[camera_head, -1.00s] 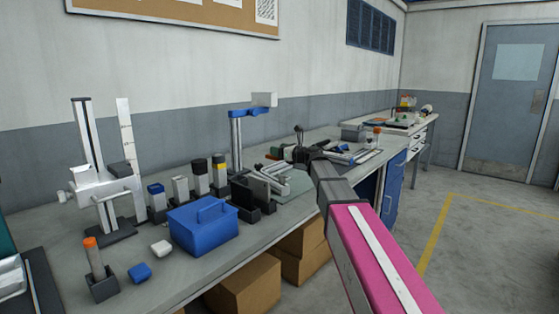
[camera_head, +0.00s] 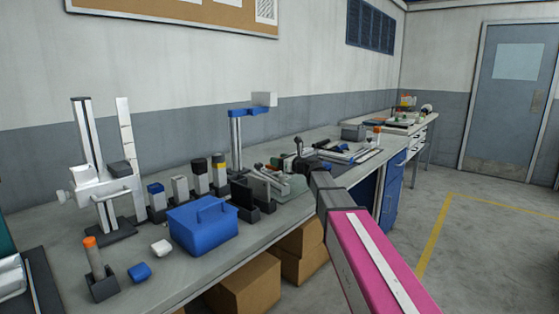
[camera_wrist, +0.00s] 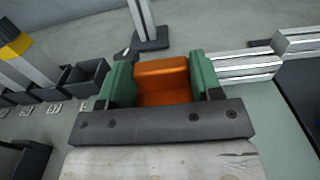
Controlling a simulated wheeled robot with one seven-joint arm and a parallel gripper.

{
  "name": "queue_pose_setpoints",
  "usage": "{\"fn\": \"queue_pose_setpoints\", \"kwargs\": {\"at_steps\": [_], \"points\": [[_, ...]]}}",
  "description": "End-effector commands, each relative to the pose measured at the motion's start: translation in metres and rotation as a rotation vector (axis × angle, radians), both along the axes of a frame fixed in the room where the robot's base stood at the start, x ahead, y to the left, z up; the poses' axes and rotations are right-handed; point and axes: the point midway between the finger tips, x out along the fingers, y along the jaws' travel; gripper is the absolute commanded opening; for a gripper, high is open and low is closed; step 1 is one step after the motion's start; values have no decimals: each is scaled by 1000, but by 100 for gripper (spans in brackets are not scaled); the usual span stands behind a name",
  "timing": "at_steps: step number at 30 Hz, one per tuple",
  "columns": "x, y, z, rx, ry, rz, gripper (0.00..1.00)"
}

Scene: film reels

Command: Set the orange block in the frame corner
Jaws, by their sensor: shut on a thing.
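The orange block (camera_wrist: 163,82) sits between the two green pads of my gripper (camera_wrist: 161,68) in the wrist view, and my gripper is shut on it. Silver slotted metal bars, apparently part of the frame, show right of the block in the wrist view; the nearer bar (camera_wrist: 245,66) runs close beside the right pad. In the head view the metal frame (camera_head: 262,187) lies on the bench beside my dark gripper. The block cannot be made out in the head view. Whether it touches the frame or mat cannot be told.
A blue caddy (camera_head: 203,228) stands on the bench left of the frame, with capped blocks in dark holders behind it. A stand with a blue arm (camera_head: 248,111) rises behind the frame. Dark holders (camera_wrist: 82,78) are left of my gripper in the wrist view.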

Motion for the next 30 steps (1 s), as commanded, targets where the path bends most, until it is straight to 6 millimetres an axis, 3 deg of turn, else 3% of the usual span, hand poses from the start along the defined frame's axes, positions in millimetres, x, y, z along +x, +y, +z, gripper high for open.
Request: {"fn": "queue_pose_setpoints", "kwargs": {"at_steps": [6,7,9,18,23,30], "points": [[0,0,-3,1,-1,0,28],[0,0,-3,0,0,0,62],[0,0,-3,0,0,0,85],[0,0,-3,0,0,0,85],[0,0,7,1,0,0,85],[-31,-36,8,1,1,-2,85]]}}
